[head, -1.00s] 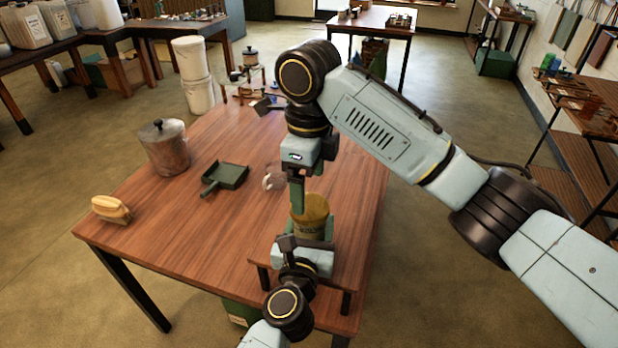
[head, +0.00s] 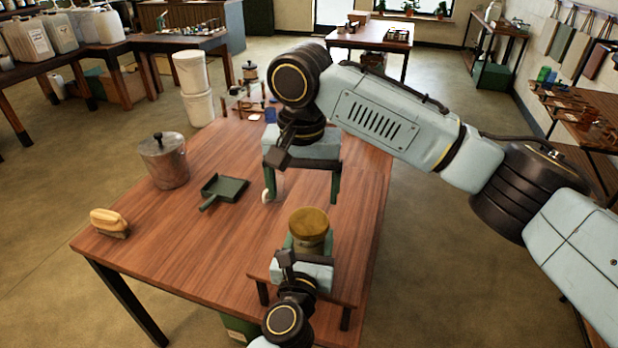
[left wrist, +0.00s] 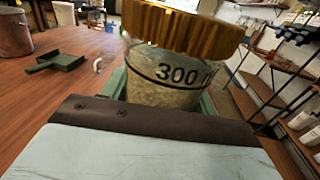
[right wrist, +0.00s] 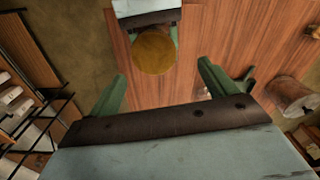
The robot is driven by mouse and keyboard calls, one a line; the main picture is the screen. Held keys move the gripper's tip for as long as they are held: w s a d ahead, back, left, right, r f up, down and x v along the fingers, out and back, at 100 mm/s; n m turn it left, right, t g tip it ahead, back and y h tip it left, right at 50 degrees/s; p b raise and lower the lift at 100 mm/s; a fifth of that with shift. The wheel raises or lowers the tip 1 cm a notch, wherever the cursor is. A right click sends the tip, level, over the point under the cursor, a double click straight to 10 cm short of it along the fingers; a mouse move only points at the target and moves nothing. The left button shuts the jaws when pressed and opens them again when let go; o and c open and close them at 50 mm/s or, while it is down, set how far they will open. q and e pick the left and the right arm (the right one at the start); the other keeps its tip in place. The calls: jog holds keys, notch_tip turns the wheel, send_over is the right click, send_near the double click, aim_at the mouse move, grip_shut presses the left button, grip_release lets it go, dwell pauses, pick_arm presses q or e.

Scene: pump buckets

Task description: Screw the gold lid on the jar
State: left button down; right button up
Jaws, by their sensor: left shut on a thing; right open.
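The jar (left wrist: 165,78) is clear, marked "300" and filled with pale contents. The gold lid (head: 308,221) sits on top of the jar; it also shows in the left wrist view (left wrist: 185,25) and from above in the right wrist view (right wrist: 154,52). My left gripper (head: 308,243) is shut around the jar and holds it upright over the small wooden stand at the table's front. My right gripper (head: 303,192) is open and empty, above and behind the lid, apart from it; its green fingers (right wrist: 164,80) are spread wide.
A dustpan (head: 224,189), a brush (head: 109,222) and a metal pot (head: 164,161) stand on the left of the wooden table (head: 190,247). A small white-handled item (head: 267,194) lies behind the jar. The table's middle is clear.

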aim_at(309, 220)
jog(key=n, duration=0.6)
jog(key=shift+r, duration=0.2)
jog(key=n, duration=0.5)
jog(key=shift+d+r+n, duration=0.15)
jog(key=shift+r+n, duration=0.05)
jog(key=shift+n, duration=0.2)
jog(key=n, duration=0.5)
jog(key=shift+d+r+n, duration=0.1)
jog(key=shift+r+n, duration=0.05)
jog(key=shift+n, duration=0.15)
jog(key=n, duration=0.3)
jog(key=shift+d+r, duration=0.1)
jog(key=shift+d, duration=0.05)
jog(key=n, duration=0.4)
jog(key=shift+d+r, duration=0.1)
jog(key=shift+f, duration=4.05)
